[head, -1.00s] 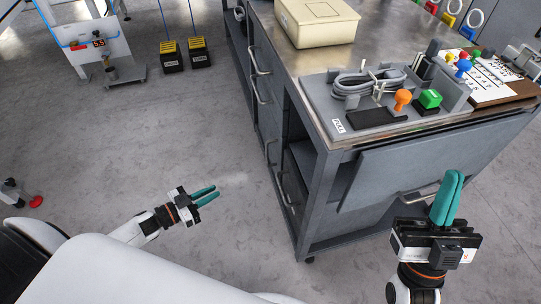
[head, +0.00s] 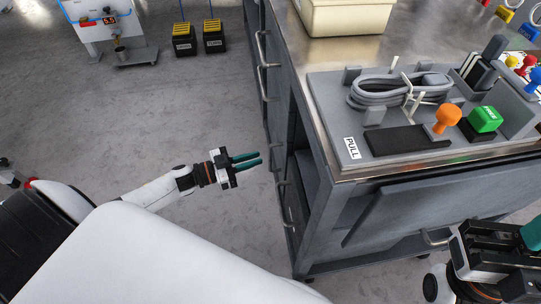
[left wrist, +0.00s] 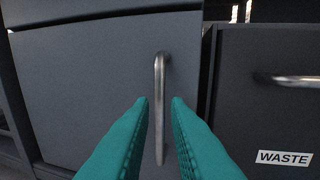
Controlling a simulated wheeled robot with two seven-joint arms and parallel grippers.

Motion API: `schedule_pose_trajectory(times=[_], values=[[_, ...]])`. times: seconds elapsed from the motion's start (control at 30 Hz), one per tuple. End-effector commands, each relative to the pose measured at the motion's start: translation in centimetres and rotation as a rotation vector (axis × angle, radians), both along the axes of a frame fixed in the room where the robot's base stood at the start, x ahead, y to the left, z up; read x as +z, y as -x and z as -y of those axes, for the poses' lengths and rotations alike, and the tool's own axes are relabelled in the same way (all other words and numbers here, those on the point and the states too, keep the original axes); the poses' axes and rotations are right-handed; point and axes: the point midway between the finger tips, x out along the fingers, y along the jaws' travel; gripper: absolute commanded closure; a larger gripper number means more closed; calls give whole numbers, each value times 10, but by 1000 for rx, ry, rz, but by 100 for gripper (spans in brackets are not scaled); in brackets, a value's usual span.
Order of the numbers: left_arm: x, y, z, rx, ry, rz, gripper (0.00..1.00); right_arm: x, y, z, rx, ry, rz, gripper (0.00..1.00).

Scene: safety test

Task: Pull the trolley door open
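The grey trolley door (left wrist: 90,75) fills the middle of the left wrist view and looks closed. Its upright silver handle (left wrist: 159,75) shows between my two teal left fingertips (left wrist: 160,103). The fingers are apart, one on each side of the handle in the picture; I cannot tell whether they reach around it. In the head view my left gripper (head: 258,158) is open beside the trolley's left face, where a handle (head: 281,170) shows at a steep angle. My right gripper (head: 535,236) is partly cut off at the lower right edge; its finger gap is hidden.
A drawer with a WASTE label (left wrist: 285,158) and a level handle is right of the door. The trolley top carries a grey tray with coiled cable (head: 400,90), an orange knob (head: 447,117) and a green block (head: 485,118).

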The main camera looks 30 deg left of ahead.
Motion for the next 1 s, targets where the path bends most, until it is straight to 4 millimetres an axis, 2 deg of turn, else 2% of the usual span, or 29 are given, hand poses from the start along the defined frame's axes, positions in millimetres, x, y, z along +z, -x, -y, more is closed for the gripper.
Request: schedule_pose_trajectory(times=[0.1,0.33,0.7,0.8,1.0], values=[[-2,-18,16,-1,1,4,84,1,-2,-1,-2,1,30,100],[-1,-39,34,0,0,1,84,7,-4,-2,-4,5,62,100],[0,-42,38,0,-1,-1,84,9,-5,-2,-4,7,66,100],[0,-42,38,0,-1,-1,99,9,-5,-2,-3,6,66,100],[0,-42,38,0,-1,-1,100,9,-5,-2,-3,6,66,100]])
